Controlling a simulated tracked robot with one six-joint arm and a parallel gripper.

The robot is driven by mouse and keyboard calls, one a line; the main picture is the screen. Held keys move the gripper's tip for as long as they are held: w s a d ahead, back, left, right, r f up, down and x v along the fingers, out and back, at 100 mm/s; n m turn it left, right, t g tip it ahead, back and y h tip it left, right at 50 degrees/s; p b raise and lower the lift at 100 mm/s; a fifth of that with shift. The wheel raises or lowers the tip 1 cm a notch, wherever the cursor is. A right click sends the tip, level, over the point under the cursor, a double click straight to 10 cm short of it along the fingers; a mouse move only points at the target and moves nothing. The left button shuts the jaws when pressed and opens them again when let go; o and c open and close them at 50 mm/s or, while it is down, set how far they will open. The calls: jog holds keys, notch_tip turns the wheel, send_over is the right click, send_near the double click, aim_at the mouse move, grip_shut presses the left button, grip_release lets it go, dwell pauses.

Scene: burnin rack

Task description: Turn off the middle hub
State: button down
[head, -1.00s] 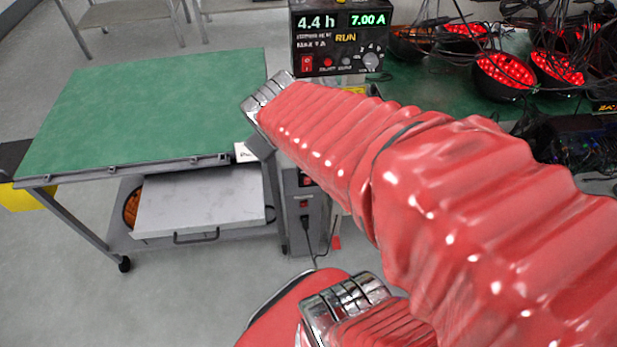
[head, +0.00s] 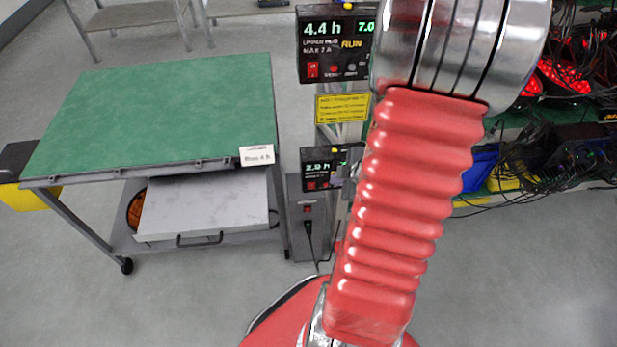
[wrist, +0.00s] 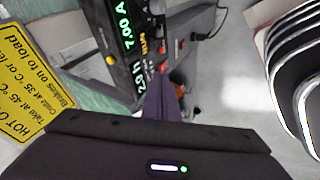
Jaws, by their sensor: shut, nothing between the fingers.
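The middle hub is a black box with a lit display, below the upper hub in the head view (head: 318,169), partly hidden by my arm. In the wrist view the hub (wrist: 117,50) appears turned on its side, its display reading about 2.9 h and 7.00 A with a yellow RUN sign. Small red controls lie along its lower panel edge. My gripper (wrist: 157,78) is shut and empty, its dark fingers pointing at the panel close to the red controls. I cannot tell whether the tips touch. The head view does not show the fingers clearly.
The upper hub (head: 312,70) shows 4.4 h and RUN. A yellow notice (head: 342,108) hangs between the hubs. A green-topped trolley (head: 150,110) stands left. A grey box with a red switch and plugged cable (head: 307,225) stands below. Cables and red-lit bowls (head: 563,76) fill the right.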

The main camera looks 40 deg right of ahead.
jog(key=s+a+f+y, duration=0.1)
jog(key=s+a+f+n+y, duration=0.1)
jog(key=f, duration=0.1)
jog(key=shift+s+a+f+t, duration=0.15)
jog(key=shift+s+a+t, duration=0.15)
jog(key=shift+a+t, duration=0.1)
send_near(310, 188)
jog(key=shift+a+x, duration=0.15)
jog(key=shift+x, duration=1.1)
jog(key=shift+a+x, duration=0.1)
jog(key=shift+x, duration=1.15)
jog(key=shift+s+f, duration=0.15)
jog(key=shift+s, duration=0.05)
jog(key=shift+w+d, duration=0.15)
jog(key=shift+w, duration=0.05)
jog(key=shift+r, duration=0.25)
